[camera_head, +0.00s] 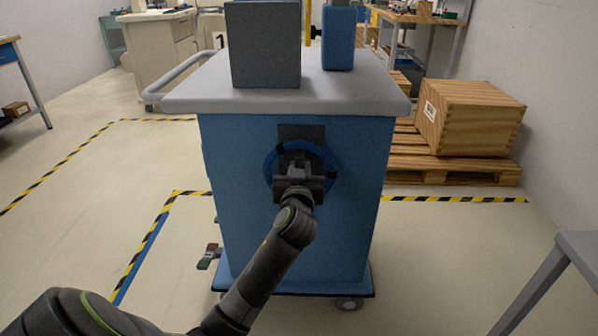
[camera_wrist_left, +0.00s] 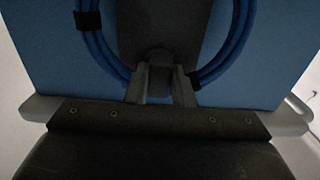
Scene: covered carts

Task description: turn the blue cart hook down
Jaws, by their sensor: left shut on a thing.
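The blue cart (camera_head: 230,150) stands in front of me with a grey top. On its near side is a dark plate that bears the hook (camera_wrist_left: 160,58), with a coiled blue cable (camera_head: 333,166) around it. In the left wrist view the cable (camera_wrist_left: 97,45) shows on both sides of the plate. My left gripper (camera_head: 298,168) is at the hook, its two fingers (camera_wrist_left: 161,88) shut on the hook's dark rounded end. In the head view the gripper hides most of the hook, so its exact turn cannot be told. My right gripper is not in view.
A grey box (camera_head: 265,45) and a blue item (camera_head: 339,38) stand on the cart's top. A wooden crate (camera_head: 470,115) on a pallet (camera_head: 460,168) is at the right. A grey table corner (camera_head: 580,250) is at the lower right. The floor left of the cart is mostly clear.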

